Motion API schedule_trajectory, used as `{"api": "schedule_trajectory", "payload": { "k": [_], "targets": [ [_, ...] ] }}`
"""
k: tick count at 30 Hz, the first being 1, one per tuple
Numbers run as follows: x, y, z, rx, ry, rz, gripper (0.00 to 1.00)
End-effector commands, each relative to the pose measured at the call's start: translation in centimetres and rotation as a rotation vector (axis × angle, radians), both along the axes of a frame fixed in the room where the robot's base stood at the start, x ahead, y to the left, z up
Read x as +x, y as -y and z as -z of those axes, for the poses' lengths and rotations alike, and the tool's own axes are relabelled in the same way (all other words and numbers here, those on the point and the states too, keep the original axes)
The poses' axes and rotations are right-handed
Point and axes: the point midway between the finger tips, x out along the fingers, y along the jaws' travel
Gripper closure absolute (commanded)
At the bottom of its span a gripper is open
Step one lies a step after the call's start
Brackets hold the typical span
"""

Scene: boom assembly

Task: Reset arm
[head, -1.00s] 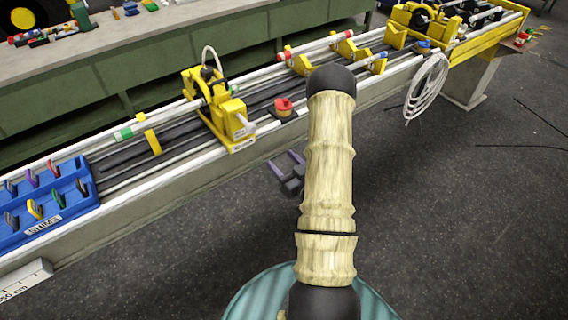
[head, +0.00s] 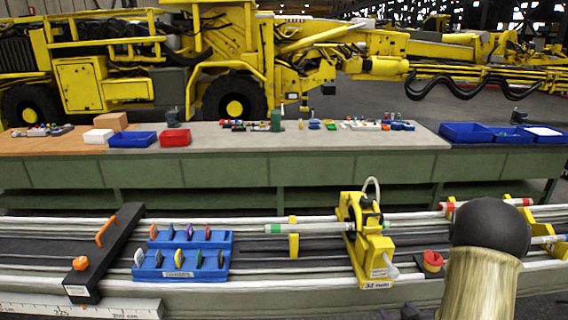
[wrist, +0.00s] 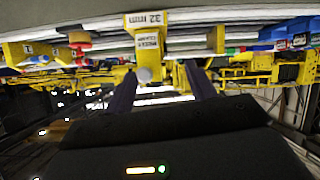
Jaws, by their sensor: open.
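My gripper (wrist: 160,92) is open and empty in the wrist view, its two dark fingers apart. A yellow clamp-like unit marked 32 (wrist: 148,40) shows beyond the fingers, and its relation to them in depth is hard to tell. In the head view the same yellow unit (head: 366,245) stands on the long rail bench (head: 300,298). My wood-textured arm with a dark rounded joint rises at the lower right of the head view. The gripper is not clearly visible there.
A blue tray with coloured clips (head: 184,262) and a black crossbar with orange handle (head: 104,252) sit on the rails. A red button (head: 432,260) is right of the yellow unit. A green workbench (head: 270,170) with bins stands behind, then yellow machinery (head: 130,60).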

Motion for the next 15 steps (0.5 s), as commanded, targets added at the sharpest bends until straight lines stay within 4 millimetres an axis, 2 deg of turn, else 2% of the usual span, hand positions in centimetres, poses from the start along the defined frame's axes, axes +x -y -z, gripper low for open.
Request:
{"api": "schedule_trajectory", "payload": {
  "k": [4,8,15],
  "targets": [
    [0.1,-1.6,-1.1,-0.032,-0.128,0.016,0.44],
    [-0.6,-2.9,-2.0,-0.044,-0.243,0.044,0.44],
    [-3.3,-6.0,-4.1,-0.035,-0.449,0.098,0.44]
  ]
}}
